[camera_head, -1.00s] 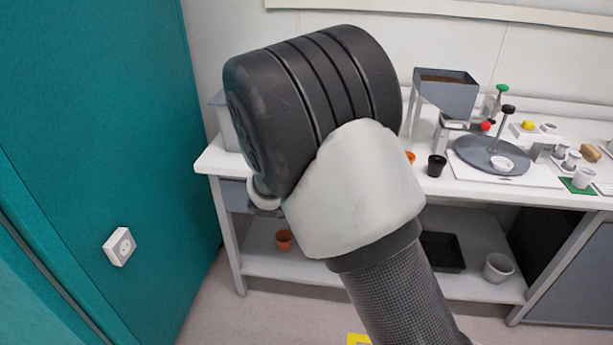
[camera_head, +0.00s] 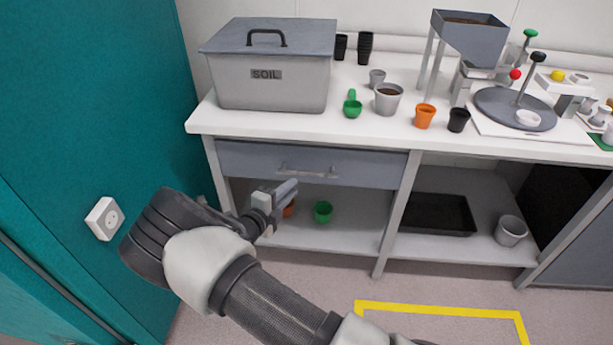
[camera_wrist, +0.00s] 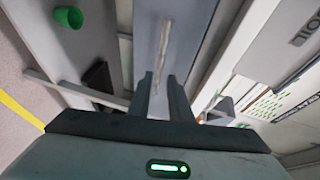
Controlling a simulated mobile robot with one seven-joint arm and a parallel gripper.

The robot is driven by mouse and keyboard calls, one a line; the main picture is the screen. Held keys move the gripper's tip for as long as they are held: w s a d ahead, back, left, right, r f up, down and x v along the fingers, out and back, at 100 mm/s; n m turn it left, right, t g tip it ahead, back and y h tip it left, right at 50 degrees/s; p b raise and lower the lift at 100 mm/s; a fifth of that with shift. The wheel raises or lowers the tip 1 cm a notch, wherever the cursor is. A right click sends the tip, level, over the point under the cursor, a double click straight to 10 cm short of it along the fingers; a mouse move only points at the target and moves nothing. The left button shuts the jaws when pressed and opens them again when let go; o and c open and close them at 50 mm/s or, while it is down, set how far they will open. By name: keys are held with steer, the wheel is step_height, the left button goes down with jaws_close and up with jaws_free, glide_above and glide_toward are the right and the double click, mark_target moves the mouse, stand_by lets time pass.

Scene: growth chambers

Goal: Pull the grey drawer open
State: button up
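The grey drawer (camera_head: 370,168) sits under the left part of the white bench, and its front looks flush with the frame. Its pale bar handle (camera_head: 308,172) runs level across the front. My gripper (camera_head: 288,188) is just below and in front of the handle's left part, seemingly apart from it. In the wrist view the drawer front (camera_wrist: 183,35) fills the top middle, with the handle (camera_wrist: 162,42) pointing down between my two fingers (camera_wrist: 162,90).
A soil bin (camera_head: 275,85) stands on the bench above the drawer. Pots, including an orange pot (camera_head: 425,115), stand to its right. A green pot (camera_head: 323,212) sits on the lower shelf.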

mark_target(307, 174)
steer(key=b+x, duration=0.2)
steer(key=x, duration=0.8)
steer(key=shift+w+d+f, duration=0.1)
steer(key=shift+w+f, duration=0.05)
steer(key=shift+w, duration=0.25)
jaws_close()
